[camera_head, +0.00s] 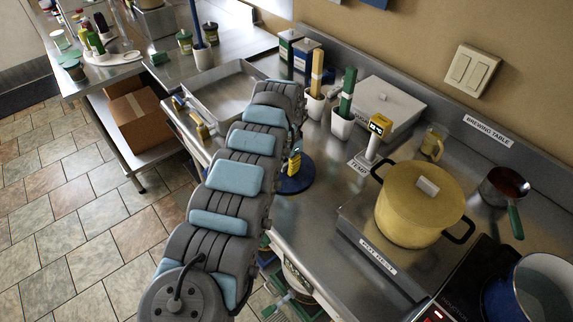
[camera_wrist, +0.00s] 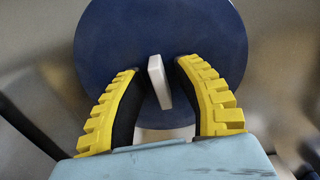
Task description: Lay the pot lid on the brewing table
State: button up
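A round blue lid (camera_head: 296,184) with a white handle (camera_wrist: 158,82) is at the front edge of the brewing table (camera_head: 310,222), below my gripper. My arm hides part of it in the head view. The lid (camera_wrist: 210,30) fills the top of the wrist view and looks flat. My gripper (camera_wrist: 157,68) has its yellow-backed fingers apart on either side of the handle, with visible gaps. It appears open and not clamped. Whether the lid fully rests on the table is hard to tell.
A yellow lidded pot (camera_head: 415,212) stands on the right, near a blue pot (camera_head: 535,290) and a small saucepan (camera_head: 503,186). White cups (camera_head: 342,124) with tools, a yellow-headed device (camera_head: 378,128) and a white box (camera_head: 387,100) stand behind the lid.

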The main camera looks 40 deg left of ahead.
aim_at(287, 163)
jog(key=shift+r, duration=0.1)
notch_tip(287, 163, up, 12)
jog(key=b, duration=0.2)
dwell(0.4)
dwell(0.4)
